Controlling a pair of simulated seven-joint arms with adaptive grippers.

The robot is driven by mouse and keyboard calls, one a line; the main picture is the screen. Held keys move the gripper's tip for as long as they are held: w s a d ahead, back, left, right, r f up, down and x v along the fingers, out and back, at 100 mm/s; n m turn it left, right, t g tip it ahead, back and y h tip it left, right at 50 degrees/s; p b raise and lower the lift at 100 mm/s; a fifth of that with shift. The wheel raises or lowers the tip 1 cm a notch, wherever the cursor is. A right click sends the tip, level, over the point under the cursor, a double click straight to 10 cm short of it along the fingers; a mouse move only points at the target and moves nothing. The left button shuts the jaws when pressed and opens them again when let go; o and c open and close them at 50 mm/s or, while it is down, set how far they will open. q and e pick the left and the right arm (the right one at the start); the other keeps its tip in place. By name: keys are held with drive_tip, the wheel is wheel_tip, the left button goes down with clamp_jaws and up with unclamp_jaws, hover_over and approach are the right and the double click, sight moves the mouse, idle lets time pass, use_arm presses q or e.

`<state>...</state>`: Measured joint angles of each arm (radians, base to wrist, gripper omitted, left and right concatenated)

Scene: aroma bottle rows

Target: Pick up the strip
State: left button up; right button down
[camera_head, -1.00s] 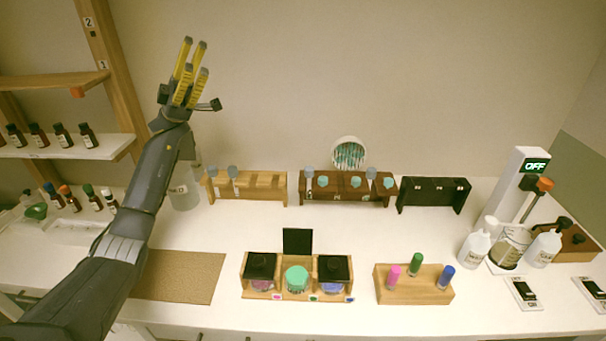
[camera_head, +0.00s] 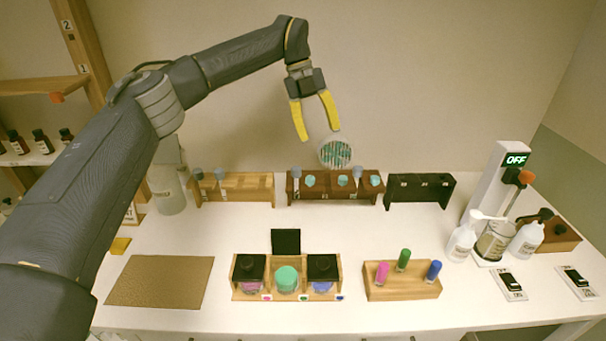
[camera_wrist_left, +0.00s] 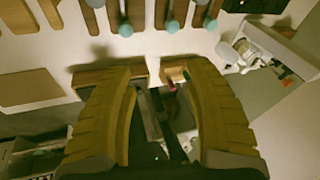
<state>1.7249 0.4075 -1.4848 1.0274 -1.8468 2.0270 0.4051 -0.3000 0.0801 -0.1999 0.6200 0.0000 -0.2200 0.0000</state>
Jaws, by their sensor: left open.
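A round clear container (camera_head: 336,152) packed with teal and white pieces, possibly the strips, stands behind the middle brown rack. No single strip can be made out for certain. My left gripper (camera_head: 318,133) is open and empty, fingers pointing down, just above and in front of that container in the head view. The right finger overlaps the container's upper edge; I cannot tell if they touch. In the left wrist view the two yellow fingers (camera_wrist_left: 160,75) are spread, with nothing held between them. My right gripper is not in view.
Wooden racks with teal-topped and grey-topped sticks (camera_head: 335,188) line the back, beside an empty dark rack (camera_head: 420,190). A jar box (camera_head: 287,278), a vial block (camera_head: 402,285), a brown mat (camera_head: 160,281) and bottles (camera_head: 462,240) stand on the white table (camera_head: 350,235).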

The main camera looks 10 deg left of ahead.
sight(296, 168)
use_arm(q)
drive_tip(key=w+a+r+t+y, duration=0.1)
drive_tip(key=w+a+r+y, duration=0.2)
drive_tip(key=a, duration=0.4)
drive_tip(key=shift+n+y, duration=0.3)
drive_tip(key=shift+y, duration=0.2)
wheel_tip(296, 168, down, 18)
drive_tip(key=shift+f, duration=0.2)
clamp_jaws()
